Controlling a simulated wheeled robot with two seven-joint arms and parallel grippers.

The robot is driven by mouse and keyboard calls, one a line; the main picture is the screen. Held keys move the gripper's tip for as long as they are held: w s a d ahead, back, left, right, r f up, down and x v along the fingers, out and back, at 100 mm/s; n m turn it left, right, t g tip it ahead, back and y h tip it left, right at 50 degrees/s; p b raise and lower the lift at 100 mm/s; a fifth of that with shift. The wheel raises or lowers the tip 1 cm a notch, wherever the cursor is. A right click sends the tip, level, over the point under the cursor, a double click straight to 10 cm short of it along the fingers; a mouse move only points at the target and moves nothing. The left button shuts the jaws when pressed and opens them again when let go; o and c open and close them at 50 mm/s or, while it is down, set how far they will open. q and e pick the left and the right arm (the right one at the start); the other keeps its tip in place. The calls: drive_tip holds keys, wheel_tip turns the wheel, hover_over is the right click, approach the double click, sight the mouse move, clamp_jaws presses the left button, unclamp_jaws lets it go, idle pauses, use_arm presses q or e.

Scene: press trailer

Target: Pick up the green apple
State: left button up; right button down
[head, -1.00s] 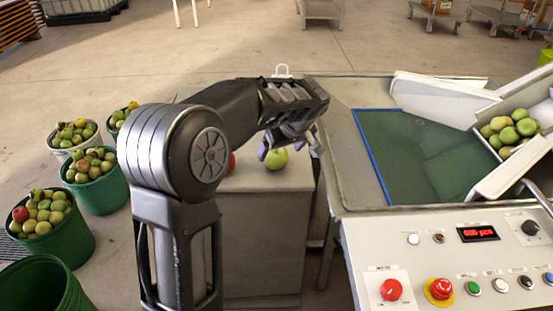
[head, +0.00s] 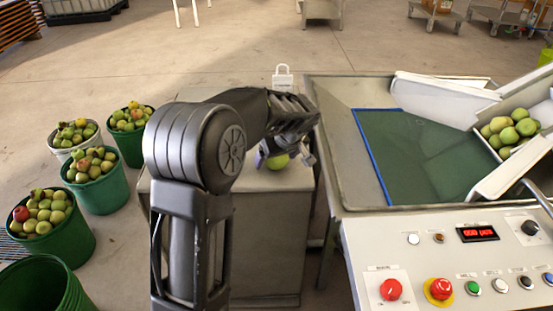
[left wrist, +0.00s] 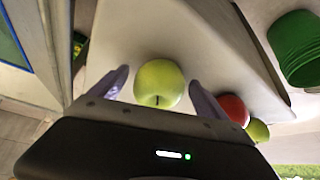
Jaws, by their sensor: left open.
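The green apple (head: 277,161) sits on top of the grey metal cabinet, partly hidden by my left gripper in the head view. In the left wrist view the green apple (left wrist: 159,83) lies between the two purple fingertips, with a gap visible on each side. My left gripper (head: 285,158) is open and reaches down over the apple; it also shows in the left wrist view (left wrist: 160,88). My right gripper is not in view.
In the left wrist view a red apple (left wrist: 234,109) lies just beside the right finger, with a greenish apple (left wrist: 257,131) beyond. The cabinet (head: 268,225) stands left of the press table (head: 330,185). Fruit-filled buckets (head: 100,193) stand on the floor at left.

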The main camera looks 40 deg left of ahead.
idle(0.3)
use_arm(q)
drive_tip(key=c, duration=1.6)
drive_tip(key=shift+r, duration=0.15)
wheel_tip(320, 180, up, 10)
drive_tip(key=shift+f+p, duration=0.1)
drive_tip(key=shift+p, duration=0.25)
